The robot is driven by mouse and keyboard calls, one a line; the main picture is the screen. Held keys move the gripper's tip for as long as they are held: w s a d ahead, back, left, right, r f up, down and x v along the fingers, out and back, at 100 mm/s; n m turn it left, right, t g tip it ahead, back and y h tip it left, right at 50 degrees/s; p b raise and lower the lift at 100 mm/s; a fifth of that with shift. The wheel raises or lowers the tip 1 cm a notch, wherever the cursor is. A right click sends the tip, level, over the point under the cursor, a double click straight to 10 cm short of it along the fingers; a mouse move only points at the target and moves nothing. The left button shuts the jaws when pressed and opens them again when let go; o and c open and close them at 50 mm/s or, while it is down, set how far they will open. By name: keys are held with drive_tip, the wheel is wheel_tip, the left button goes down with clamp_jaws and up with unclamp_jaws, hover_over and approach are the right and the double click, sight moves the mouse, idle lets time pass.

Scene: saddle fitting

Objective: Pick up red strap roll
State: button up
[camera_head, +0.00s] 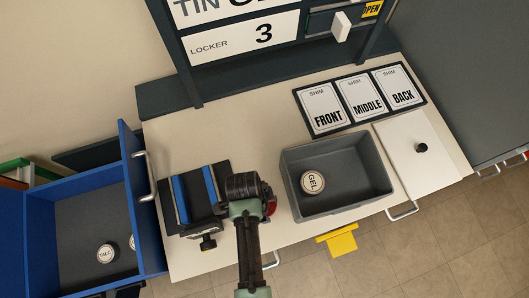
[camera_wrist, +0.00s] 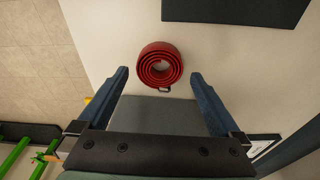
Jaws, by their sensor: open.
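The red strap roll (camera_wrist: 158,64) is a coiled red band lying on the pale worktop in the wrist view. A small dark buckle sits at its lower edge. In the head view only a red sliver of it (camera_head: 271,204) shows beside my wrist, which hides the rest. My gripper (camera_wrist: 160,82) is open and empty. Its two blue-grey fingers stand on either side of the roll's near edge, apart from it. In the head view my arm covers the fingers.
A grey bin (camera_head: 340,200) with a GEL tin (camera_head: 312,182) stands right of my arm. A dark fixture with blue strips (camera_head: 181,200) is at left. An open blue drawer (camera_head: 75,215) holds a TALC tin (camera_head: 106,253). Shim cards (camera_head: 361,98) lie behind.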

drive_tip(key=shift+d+f, duration=0.25)
drive_tip(key=shift+f, duration=0.9)
drive_tip(key=shift+w, duration=0.1)
drive_tip(key=shift+c, duration=0.3)
drive_tip(key=c, duration=1.2)
drive_tip(key=shift+r, duration=0.15)
